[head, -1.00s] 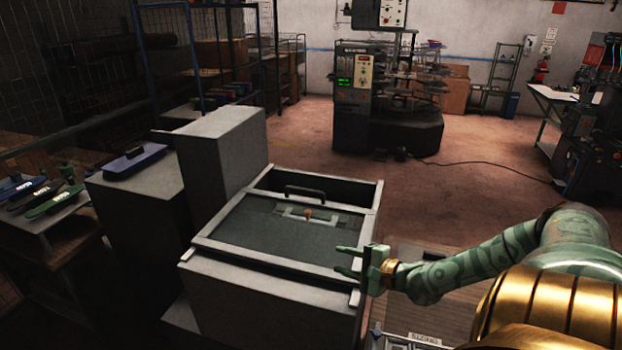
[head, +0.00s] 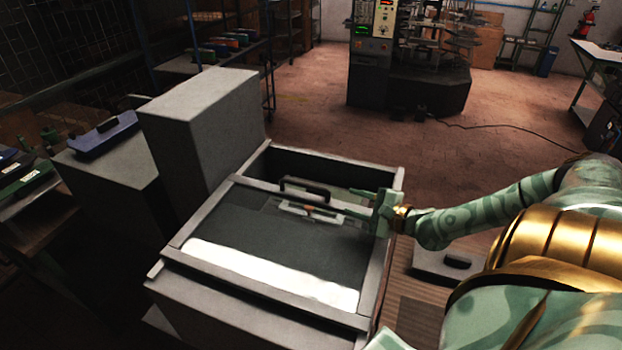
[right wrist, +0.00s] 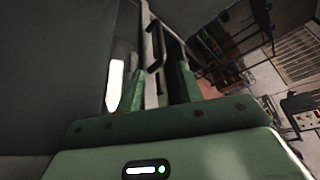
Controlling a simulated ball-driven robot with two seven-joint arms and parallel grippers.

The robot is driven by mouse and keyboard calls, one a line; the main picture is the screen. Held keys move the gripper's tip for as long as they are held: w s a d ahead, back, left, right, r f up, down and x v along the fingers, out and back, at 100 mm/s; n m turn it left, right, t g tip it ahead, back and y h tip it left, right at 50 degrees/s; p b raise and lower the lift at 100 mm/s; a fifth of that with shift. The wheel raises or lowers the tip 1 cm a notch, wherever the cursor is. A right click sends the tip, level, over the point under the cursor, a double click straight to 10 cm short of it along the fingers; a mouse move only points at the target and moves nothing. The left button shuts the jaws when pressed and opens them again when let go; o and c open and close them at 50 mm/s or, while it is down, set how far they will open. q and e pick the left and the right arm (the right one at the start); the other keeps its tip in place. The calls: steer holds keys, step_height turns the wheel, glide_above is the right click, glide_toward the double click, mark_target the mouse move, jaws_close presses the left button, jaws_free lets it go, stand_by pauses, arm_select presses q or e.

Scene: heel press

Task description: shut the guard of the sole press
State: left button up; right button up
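The sole press (head: 215,300) is a grey box with a light-rimmed, open-topped bay. Its guard (head: 250,228) looks like a dark see-through panel over the near part of the bay. A black handle (head: 305,190) stands on its far bar, and a dark gap shows beyond that bar. A pale fixture with a small orange-brown part shows through the panel. My right gripper (head: 350,202) is open, its fingers pointing left toward the handle from the right. In the right wrist view the handle (right wrist: 155,48) appears ahead, between the fingers. Contact is not evident. My left gripper is not in view.
A tall grey block (head: 205,125) rises at the press's left. A blue press pad (head: 105,134) lies on a grey stand beyond it. A small plate with a black handle (head: 458,262) lies right of the press. Open floor extends behind.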

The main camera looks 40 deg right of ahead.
mark_target(309, 187)
steer(key=b+x, duration=0.3)
steer(key=x, duration=1.2)
steer(key=shift+a+r, duration=0.1)
steer(key=shift+w+b, duration=0.4)
steer(key=shift+w, duration=0.15)
jaws_close()
